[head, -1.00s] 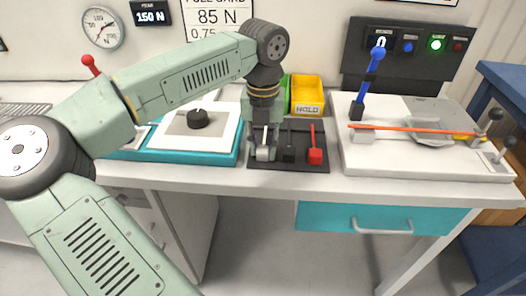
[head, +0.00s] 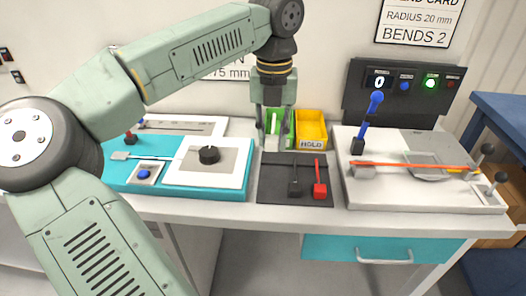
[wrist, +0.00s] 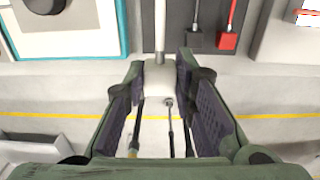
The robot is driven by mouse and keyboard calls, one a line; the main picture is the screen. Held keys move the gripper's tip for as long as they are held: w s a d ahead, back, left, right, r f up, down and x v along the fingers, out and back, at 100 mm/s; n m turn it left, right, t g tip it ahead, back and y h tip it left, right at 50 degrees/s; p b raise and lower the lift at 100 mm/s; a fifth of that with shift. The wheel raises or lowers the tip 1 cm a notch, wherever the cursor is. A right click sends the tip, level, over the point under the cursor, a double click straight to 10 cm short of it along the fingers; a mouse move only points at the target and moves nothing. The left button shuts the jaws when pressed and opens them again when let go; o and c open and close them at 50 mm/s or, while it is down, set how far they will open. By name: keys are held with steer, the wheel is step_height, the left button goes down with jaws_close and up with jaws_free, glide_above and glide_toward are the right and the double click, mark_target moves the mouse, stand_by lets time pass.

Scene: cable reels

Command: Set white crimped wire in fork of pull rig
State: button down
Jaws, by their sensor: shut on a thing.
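My gripper (head: 273,142) is shut on the white crimped wire and holds it above the dark mat, in front of the green bin. In the wrist view the wire's white block (wrist: 158,78) sits between the pads, and its pale wire (wrist: 160,28) runs up away from it. The pull rig (head: 236,190) is the teal-based machine to the left of the mat, with a white plate, black knob, blue button and red lever. A small grey piece with a thin rod (head: 120,156) lies at its left; I cannot tell if this is the fork.
The black wire (head: 295,188) and red wire (head: 320,190) lie on the dark mat (head: 268,196). A green bin (head: 288,117) and yellow HOLD bin (head: 312,140) stand behind. At right, a white machine (head: 400,200) with a blue lever carries an orange wire.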

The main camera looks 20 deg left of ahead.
step_height(320, 180, up, 4)
steer(key=shift+w+r, duration=0.1)
steer(key=shift+r, duration=2.3)
step_height(320, 180, down, 21)
steer(key=b, duration=0.7)
steer(key=shift+f+b, duration=0.2)
steer(key=shift+b, duration=0.1)
steer(key=shift+r, duration=0.1)
steer(key=shift+r, duration=0.1)
steer(key=shift+s, duration=0.2)
